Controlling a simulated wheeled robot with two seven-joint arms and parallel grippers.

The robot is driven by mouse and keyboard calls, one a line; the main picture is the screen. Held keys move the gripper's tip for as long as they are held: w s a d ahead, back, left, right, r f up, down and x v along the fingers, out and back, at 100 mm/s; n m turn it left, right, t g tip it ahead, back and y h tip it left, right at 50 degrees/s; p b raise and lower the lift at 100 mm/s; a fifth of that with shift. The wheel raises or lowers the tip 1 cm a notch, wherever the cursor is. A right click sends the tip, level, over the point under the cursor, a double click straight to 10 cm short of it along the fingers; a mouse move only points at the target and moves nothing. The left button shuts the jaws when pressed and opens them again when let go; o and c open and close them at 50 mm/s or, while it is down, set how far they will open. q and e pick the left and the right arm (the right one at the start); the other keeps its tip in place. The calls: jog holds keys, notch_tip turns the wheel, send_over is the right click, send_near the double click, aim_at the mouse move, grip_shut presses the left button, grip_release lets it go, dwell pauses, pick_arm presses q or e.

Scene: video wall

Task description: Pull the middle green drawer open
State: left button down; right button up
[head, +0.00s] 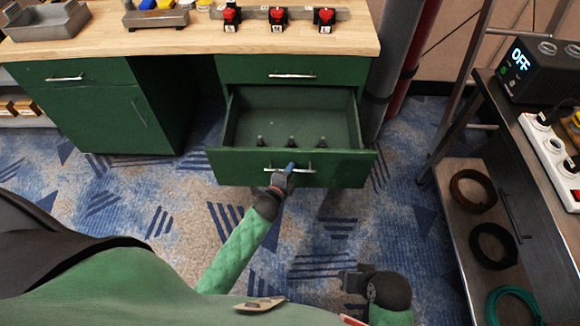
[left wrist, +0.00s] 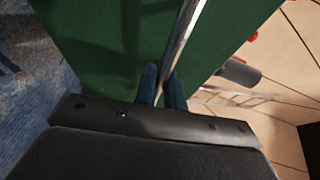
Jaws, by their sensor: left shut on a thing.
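The middle green drawer (head: 230,168) of the right-hand cabinet is pulled well out, with its inside showing. Several small dark pieces stand in a row inside it near the front panel. My left gripper (head: 290,168) is at the middle of the drawer's front, shut on its silver bar handle (head: 304,170). In the left wrist view the blue fingers of my left gripper (left wrist: 161,88) are on either side of the handle (left wrist: 183,42), against the green front. My right gripper (head: 350,281) is low in the head view, away from the drawer; its jaws are unclear.
A closed green drawer (head: 255,65) is above the open one. The wooden worktop (head: 180,40) carries red-topped clamps labelled S, M and L (head: 278,17). A dark shelf unit with cable coils (head: 472,190) stands at the right. Carpet is clear below the drawer.

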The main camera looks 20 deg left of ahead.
pick_arm(q)
jog(key=c, duration=1.5)
grip_release()
